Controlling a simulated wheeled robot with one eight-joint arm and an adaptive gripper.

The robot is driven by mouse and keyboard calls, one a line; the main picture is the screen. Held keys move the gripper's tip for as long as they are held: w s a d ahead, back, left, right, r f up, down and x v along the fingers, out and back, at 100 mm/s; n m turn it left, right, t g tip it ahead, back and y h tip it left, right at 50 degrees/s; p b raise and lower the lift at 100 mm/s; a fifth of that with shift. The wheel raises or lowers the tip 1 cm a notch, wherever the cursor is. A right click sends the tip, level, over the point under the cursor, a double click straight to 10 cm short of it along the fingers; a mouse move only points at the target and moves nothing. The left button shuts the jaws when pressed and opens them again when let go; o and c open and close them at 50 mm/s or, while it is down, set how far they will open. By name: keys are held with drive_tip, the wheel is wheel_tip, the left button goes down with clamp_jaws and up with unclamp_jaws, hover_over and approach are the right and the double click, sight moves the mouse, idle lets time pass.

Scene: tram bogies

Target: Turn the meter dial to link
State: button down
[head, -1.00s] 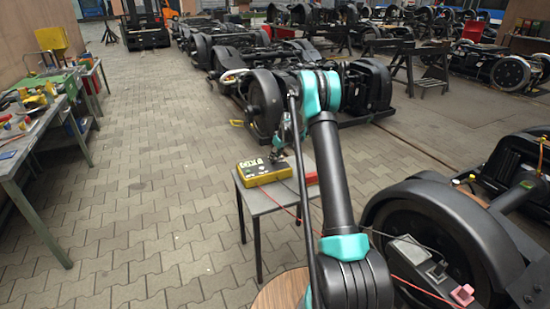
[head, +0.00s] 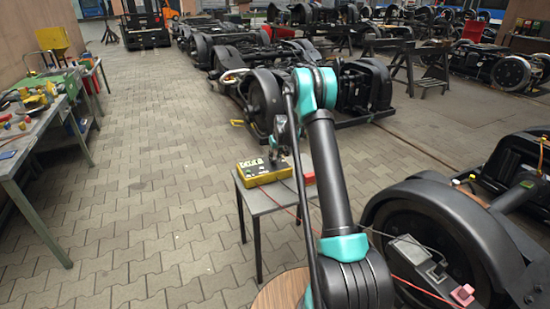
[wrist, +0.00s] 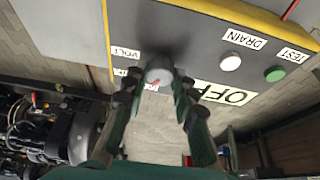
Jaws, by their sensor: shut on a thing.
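The yellow meter (head: 264,172) with a grey face lies on a small grey table. In the wrist view its face (wrist: 205,25) fills the upper part, with labels VOLT, OFF, DRAIN and TEST. The grey round dial (wrist: 160,74) has a red mark towards its lower left. My gripper (wrist: 157,92) is shut on the dial, one finger on each side. Small labels beside the dial are partly hidden by the fingers, and I cannot read LINK. A white button (wrist: 230,61) and a green button (wrist: 274,73) are to the right. My gripper is also over the meter in the head view (head: 276,158).
The small grey table (head: 263,201) also bears a red object (head: 309,178) right of the meter. A red cable runs near it. A large black wheel (head: 430,245) is close on the right. A workbench (head: 30,150) stands left. The paved floor between is open.

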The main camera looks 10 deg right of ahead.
drive_tip(key=shift+a+m+h, duration=0.15)
drive_tip(key=shift+m+h, duration=0.65)
drive_tip(key=shift+m, duration=1.4)
drive_tip(key=c, duration=1.2)
unclamp_jaws()
drive_tip(key=v, duration=1.2)
drive_tip(key=shift+s, duration=0.15)
